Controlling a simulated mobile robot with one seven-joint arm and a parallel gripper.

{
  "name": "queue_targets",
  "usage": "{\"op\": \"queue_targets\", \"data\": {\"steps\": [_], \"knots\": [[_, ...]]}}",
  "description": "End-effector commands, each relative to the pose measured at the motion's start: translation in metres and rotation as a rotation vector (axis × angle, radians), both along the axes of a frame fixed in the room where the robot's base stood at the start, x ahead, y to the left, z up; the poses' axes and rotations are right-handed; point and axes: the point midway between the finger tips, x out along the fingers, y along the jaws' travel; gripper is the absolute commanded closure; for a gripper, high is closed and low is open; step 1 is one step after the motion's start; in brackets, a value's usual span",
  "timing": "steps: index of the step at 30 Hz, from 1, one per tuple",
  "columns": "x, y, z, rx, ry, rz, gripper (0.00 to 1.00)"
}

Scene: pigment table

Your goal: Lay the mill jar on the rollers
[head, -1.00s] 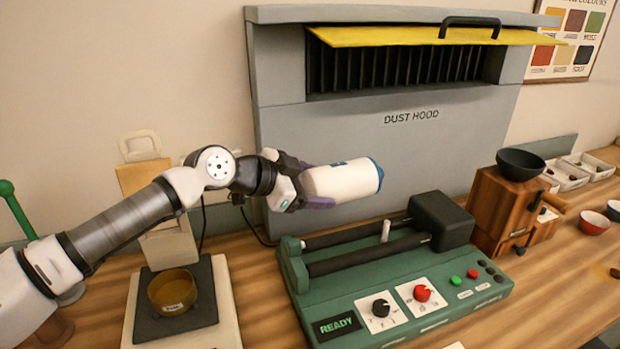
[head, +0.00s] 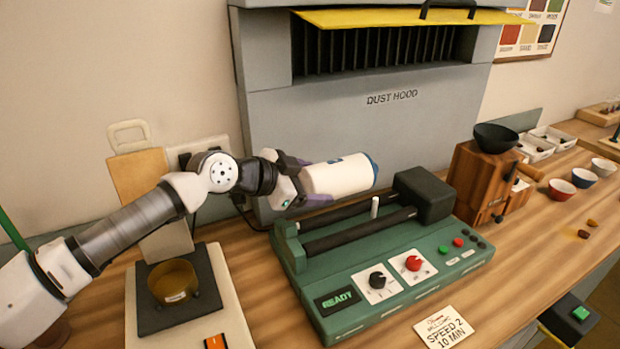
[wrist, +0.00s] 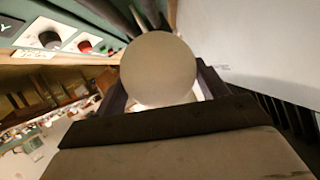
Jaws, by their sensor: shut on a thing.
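The mill jar (head: 338,178) is a white cylinder with a blue end, lying on its side in the air. My gripper (head: 305,185) is shut on it near its left end. In the wrist view the jar's round pale end (wrist: 158,70) faces the camera between my fingers. The roller machine (head: 390,270) is a green unit on the bench, with two dark parallel rollers (head: 358,231) and a small white upright post. The jar is above and behind the rollers, apart from them. The machine's display reads READY.
A grey dust hood (head: 350,130) stands close behind the jar. A dark block (head: 425,195) sits at the rollers' right end. A wooden grinder (head: 485,185) is to the right. A scale with a brown bowl (head: 174,282) is at left. A card (head: 445,327) reads SPEED 2, 10 MIN.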

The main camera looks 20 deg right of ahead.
Motion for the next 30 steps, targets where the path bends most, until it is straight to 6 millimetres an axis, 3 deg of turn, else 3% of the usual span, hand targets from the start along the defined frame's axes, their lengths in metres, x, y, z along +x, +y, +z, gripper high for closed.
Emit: {"op": "queue_targets", "data": {"steps": [18,30], "knots": [[0.000,0.000,-0.044,-0.003,-0.002,0.000,0.71],[0.000,0.000,-0.050,-0.002,-0.003,0.000,0.71]]}}
